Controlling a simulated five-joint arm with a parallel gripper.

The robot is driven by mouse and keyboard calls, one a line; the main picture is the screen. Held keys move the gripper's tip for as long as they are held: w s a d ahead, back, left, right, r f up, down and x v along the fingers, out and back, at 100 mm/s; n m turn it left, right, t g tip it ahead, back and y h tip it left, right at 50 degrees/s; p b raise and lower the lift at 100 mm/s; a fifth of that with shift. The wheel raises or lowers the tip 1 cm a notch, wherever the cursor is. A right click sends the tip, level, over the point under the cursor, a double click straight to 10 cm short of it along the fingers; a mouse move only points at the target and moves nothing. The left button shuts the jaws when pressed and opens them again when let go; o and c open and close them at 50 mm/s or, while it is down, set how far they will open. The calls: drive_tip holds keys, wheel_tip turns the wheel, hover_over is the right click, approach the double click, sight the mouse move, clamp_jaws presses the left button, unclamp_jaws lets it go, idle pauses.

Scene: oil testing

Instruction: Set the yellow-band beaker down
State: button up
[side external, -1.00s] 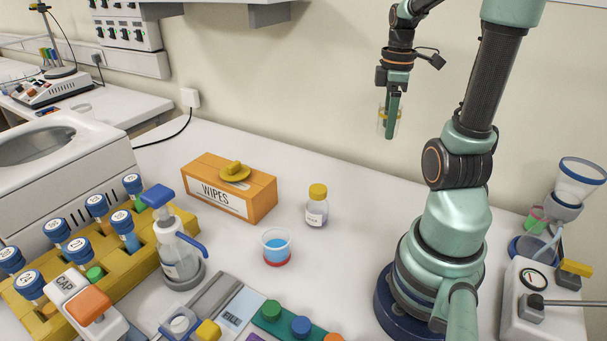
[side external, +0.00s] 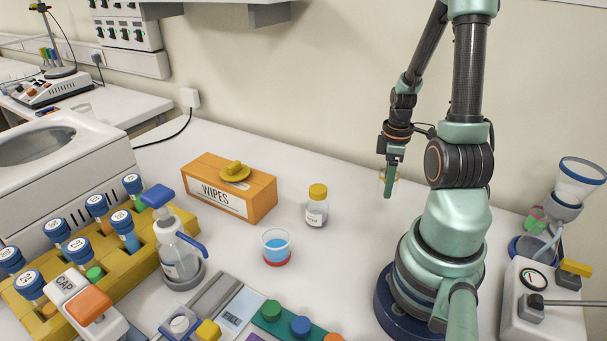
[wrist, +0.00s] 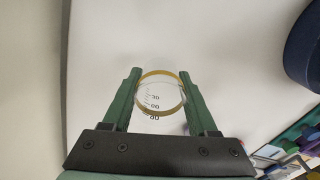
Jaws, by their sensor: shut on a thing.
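My gripper (side external: 388,184) is shut on the yellow-band beaker, a small clear vessel. In the side view little of the beaker (side external: 381,178) shows beside the near finger, at the back of the bench by my arm. I cannot tell there whether its base touches the bench. In the wrist view the beaker (wrist: 160,101) sits between the two green fingers of my gripper (wrist: 159,75), with its yellow band and dark graduation marks visible. White bench surface lies around it in that view.
A yellow-capped bottle (side external: 317,208) stands left of my gripper. A red-based cup of blue liquid (side external: 276,248) and an orange wipes box (side external: 264,204) are further left. Bare white bench lies between the bottle and my arm's base. The wall is close behind.

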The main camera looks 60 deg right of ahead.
sight(384, 206)
drive_tip(key=shift+f, duration=2.1)
drive_tip(key=shift+f, duration=0.15)
drive_tip(key=o, duration=1.4)
drive_tip(key=shift+c, duration=0.2)
wheel_tip(384, 206, up, 12)
drive_tip(key=w+a+r+m+t+h, duration=0.1)
drive_tip(key=w+a+r+t, duration=0.1)
drive_tip(key=w+a+r, duration=0.65)
drive_tip(key=w+a+r+m+t, duration=0.1)
drive_tip(key=w+a+r, duration=0.1)
drive_tip(key=a, duration=0.6)
drive_tip(key=w+a+r+m+t+y, duration=0.1)
drive_tip(key=w+a+r+t, duration=0.1)
drive_tip(key=a, duration=0.6)
drive_tip(key=shift+a+m+t, duration=0.25)
drive_tip(key=shift+m+t, duration=0.05)
